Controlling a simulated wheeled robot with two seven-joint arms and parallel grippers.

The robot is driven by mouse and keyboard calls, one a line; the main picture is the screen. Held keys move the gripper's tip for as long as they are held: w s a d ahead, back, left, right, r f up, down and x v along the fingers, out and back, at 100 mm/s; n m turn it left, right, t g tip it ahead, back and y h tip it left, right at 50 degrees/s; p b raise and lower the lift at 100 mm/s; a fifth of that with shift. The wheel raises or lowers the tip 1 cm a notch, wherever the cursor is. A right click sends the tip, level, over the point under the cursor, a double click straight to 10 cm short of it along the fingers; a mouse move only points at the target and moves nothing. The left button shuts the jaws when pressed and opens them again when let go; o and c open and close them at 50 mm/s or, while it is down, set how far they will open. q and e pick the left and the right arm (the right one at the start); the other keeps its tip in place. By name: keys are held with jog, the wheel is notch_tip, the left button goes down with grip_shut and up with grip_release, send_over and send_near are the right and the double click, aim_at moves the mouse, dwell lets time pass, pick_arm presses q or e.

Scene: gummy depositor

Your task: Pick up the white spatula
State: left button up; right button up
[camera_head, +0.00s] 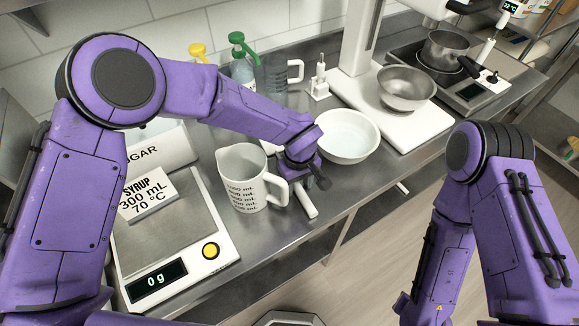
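A white bar-shaped piece (306,200), which looks like part of the white spatula, lies at the counter's front edge, just right of the measuring jug. The rest of it is hidden under my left wrist. My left gripper (314,178) points down over it, between the jug and the white bowl. Its dark fingers are mostly hidden by the wrist, so I cannot tell whether they are open, or whether they touch the white piece. My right arm hangs at the lower right, and its gripper is out of the picture.
The measuring jug (240,182) stands close left of my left gripper, the white bowl (347,137) close right. A scale (190,272) reading 0 g has a syrup card at its back. A mixer with a metal bowl (405,90) and a saucepan (445,48) stand further right.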

pick_arm(q)
grip_shut()
jog(key=shift+r, duration=0.6)
notch_tip(320, 180, up, 17)
jog(key=b, duration=0.2)
jog(key=shift+b, duration=0.4)
